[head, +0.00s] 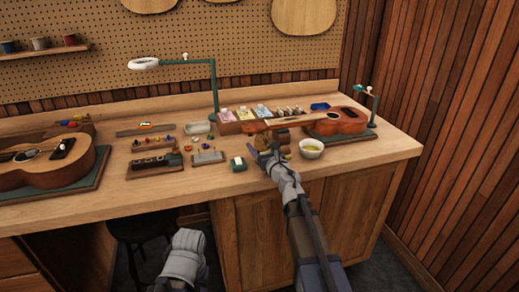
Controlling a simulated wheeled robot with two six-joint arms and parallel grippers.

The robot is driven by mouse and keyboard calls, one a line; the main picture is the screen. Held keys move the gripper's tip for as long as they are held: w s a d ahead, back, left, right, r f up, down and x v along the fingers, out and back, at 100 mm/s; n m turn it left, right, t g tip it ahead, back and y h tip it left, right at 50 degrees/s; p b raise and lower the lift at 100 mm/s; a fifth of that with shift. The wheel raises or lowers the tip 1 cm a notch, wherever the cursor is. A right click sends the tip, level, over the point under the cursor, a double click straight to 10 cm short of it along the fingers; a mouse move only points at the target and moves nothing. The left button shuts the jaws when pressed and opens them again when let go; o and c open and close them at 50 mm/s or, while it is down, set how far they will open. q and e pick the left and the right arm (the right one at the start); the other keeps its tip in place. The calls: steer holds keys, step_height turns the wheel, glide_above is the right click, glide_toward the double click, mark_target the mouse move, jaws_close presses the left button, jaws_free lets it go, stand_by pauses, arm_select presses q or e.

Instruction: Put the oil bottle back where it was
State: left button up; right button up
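My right gripper (264,154) is over the front part of the bench, left of a white bowl (312,149) with yellowish contents. Its fingers are small and dark here, and I cannot tell whether they are open or shut. A small amber-brown shape (273,138) shows just beyond the fingers, below a ukulele neck. It may be the oil bottle, but it is too small and partly hidden to be sure. I cannot tell whether the gripper touches it. My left arm shows at the bottom, low in front of the bench; its gripper is not visible.
A ukulele (337,121) lies at the right of the workbench (207,182), another (42,163) at the left. A green lamp (214,88) stands at the back. A small green-and-white box (238,164) sits left of the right gripper. A dark stool (140,228) stands below the bench.

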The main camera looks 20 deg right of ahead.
steer(key=shift+f, duration=0.2)
steer(key=o, duration=1.5)
steer(key=shift+r, duration=0.1)
steer(key=shift+o, duration=0.2)
steer(key=shift+r, duration=0.2)
steer(key=s+d, duration=0.1)
steer(key=s, duration=1.1)
steer(key=shift+d, duration=0.4)
steer(key=shift+w, duration=0.1)
